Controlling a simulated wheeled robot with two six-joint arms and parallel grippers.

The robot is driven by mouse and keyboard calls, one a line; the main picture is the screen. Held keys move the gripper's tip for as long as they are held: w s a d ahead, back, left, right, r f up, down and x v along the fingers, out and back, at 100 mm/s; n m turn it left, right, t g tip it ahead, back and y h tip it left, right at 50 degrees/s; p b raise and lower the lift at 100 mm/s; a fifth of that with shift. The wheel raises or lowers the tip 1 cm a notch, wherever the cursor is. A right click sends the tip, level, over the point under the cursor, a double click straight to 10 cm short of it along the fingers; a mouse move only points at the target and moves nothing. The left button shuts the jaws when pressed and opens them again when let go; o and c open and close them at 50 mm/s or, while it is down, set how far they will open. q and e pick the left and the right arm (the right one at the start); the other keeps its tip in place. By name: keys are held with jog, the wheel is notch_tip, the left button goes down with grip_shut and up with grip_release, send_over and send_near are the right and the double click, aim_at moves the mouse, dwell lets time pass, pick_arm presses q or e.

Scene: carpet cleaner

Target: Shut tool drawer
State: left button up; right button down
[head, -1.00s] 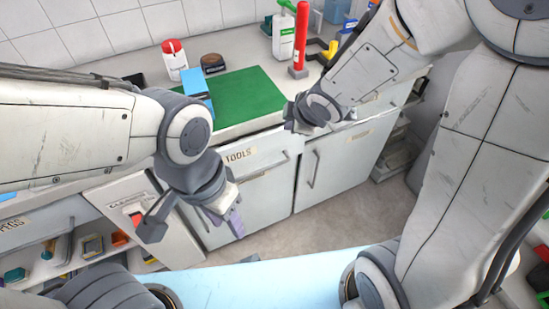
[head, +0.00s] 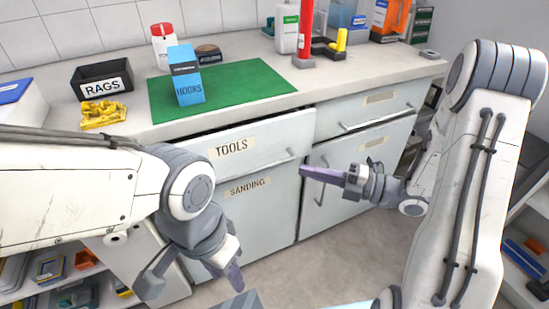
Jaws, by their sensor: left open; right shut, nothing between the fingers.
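The tool drawer (head: 268,142), labelled TOOLS, is the top drawer under the counter. A thin dark gap shows along its top edge, so it looks slightly open or nearly flush; I cannot tell exactly. My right gripper (head: 304,170) is shut and empty, pointing left just in front of the drawer's right end, near the handle; contact cannot be told. My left gripper (head: 194,277) is open and empty, low in front of the cabinet, below the drawer.
A door labelled SANDING (head: 262,212) is below the drawer. On the counter are a green mat (head: 235,92), a blue HOOKS box (head: 187,83), a RAGS bin (head: 88,83) and yellow gloves (head: 103,115). Another drawer (head: 372,102) is at right. Shelves stand at both sides.

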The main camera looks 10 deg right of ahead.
aim_at(277, 165)
jog(key=x, duration=0.3)
jog(key=w+x, duration=0.1)
jog(key=x, duration=0.2)
jog(key=d+x, duration=0.1)
jog(key=x, duration=0.2)
jog(key=shift+w+a, duration=0.1)
jog(key=shift+w, duration=0.25)
jog(key=shift+w+a, duration=0.2)
jog(key=shift+w, duration=0.45)
